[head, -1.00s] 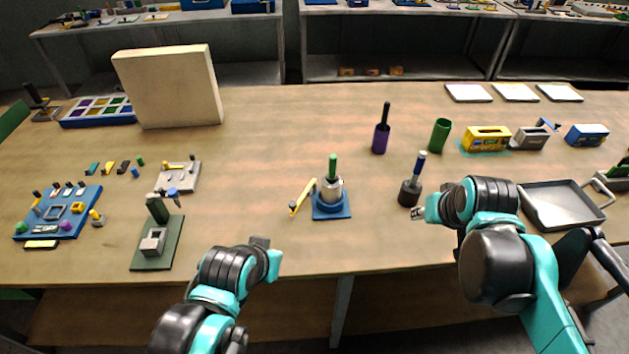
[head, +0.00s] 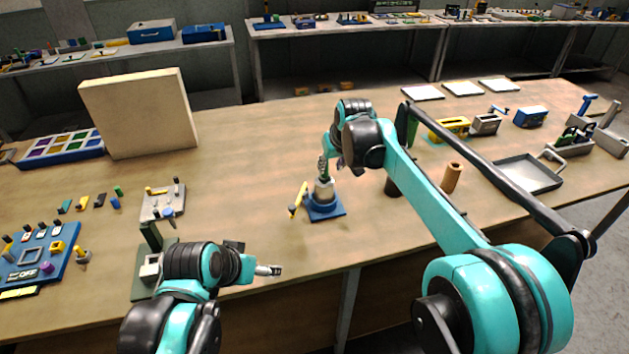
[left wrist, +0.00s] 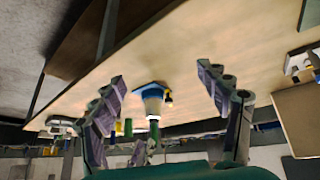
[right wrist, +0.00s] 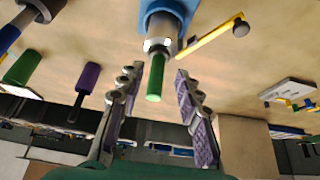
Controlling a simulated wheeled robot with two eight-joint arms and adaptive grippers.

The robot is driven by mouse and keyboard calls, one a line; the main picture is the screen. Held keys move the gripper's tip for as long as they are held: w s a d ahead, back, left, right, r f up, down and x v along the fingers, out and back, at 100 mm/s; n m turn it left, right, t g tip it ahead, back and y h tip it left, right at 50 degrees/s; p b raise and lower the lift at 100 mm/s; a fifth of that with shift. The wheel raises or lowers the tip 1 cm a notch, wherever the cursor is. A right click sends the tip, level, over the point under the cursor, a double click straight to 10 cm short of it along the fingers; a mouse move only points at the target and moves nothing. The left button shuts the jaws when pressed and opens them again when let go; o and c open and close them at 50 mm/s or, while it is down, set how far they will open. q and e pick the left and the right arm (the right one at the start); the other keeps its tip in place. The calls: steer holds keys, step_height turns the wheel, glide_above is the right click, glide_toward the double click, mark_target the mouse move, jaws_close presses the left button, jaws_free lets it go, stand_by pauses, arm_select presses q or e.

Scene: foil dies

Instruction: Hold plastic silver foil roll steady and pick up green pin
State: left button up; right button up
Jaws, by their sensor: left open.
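The silver foil roll (head: 323,190) stands upright on a blue square base (head: 326,210) mid-table. The green pin (right wrist: 155,78) sticks up out of its top. The roll's silver end shows in the right wrist view (right wrist: 160,28). My right gripper (right wrist: 156,74) is open above the roll, with its fingers on either side of the pin and gaps to both. In the head view my right gripper (head: 323,165) partly hides the pin. My left gripper (head: 270,270) is open and empty near the front table edge. The left wrist view shows the roll (left wrist: 153,100) beyond its fingers.
A yellow bar with a dark end (head: 299,198) is close left of the roll's base. A dark holder (head: 392,187) and a tan cylinder (head: 452,177) stand right, near my right arm. A green plate with a block is left of my left gripper.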

arm_select(q)
steer(key=w+d+r+m+h, duration=0.25)
steer(key=w+d, duration=0.25)
steer(key=w, duration=0.6)
steer(key=m+g+h, duration=0.2)
steer(key=m+h, duration=0.4)
glide_above(316, 182)
steer(key=s+a, duration=0.2)
steer(key=s, duration=0.5)
step_height(316, 182, down, 3)
steer(key=w+f+m+h, duration=0.1)
steer(key=w, duration=0.1)
steer(key=w+f+m, duration=0.1)
steer(key=w+f, duration=0.1)
steer(key=w+d+f+m+h, duration=0.1)
steer(key=w+m, duration=0.1)
steer(key=shift+w+f+h, duration=0.2)
steer(key=shift+w+h, duration=0.1)
steer(key=shift+h, duration=0.05)
steer(key=shift+x, duration=4)
steer(key=c, duration=1.6)
